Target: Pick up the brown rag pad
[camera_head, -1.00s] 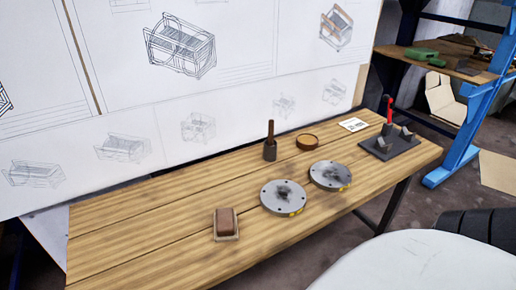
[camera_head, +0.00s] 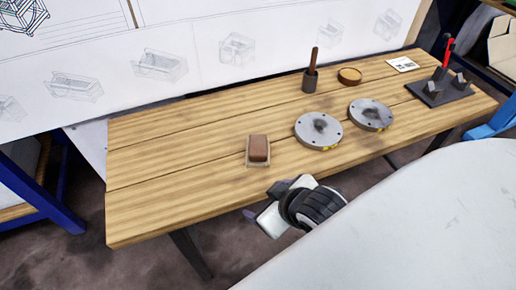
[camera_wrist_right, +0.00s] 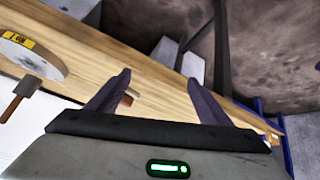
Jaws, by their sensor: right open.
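The brown rag pad (camera_head: 259,147) is a small brown block on a pale flat base (camera_head: 251,165), near the front edge of the wooden table. My right gripper (camera_head: 263,200) is in front of the table edge, below the pad in the head view and apart from it. In the right wrist view the jaws (camera_wrist_right: 158,78) stand wide apart with nothing between them. A small brown part, probably the pad (camera_wrist_right: 128,99), shows beside the left finger, which partly hides it. My left gripper is not in view.
Two grey discs (camera_head: 318,131) (camera_head: 371,115) lie right of the pad on the table (camera_head: 180,185). Behind them are a wooden-handled tool (camera_head: 312,72) and a round brown dish (camera_head: 350,75). A dark fixture with a red handle (camera_head: 440,88) stands far right. The table's left half is clear.

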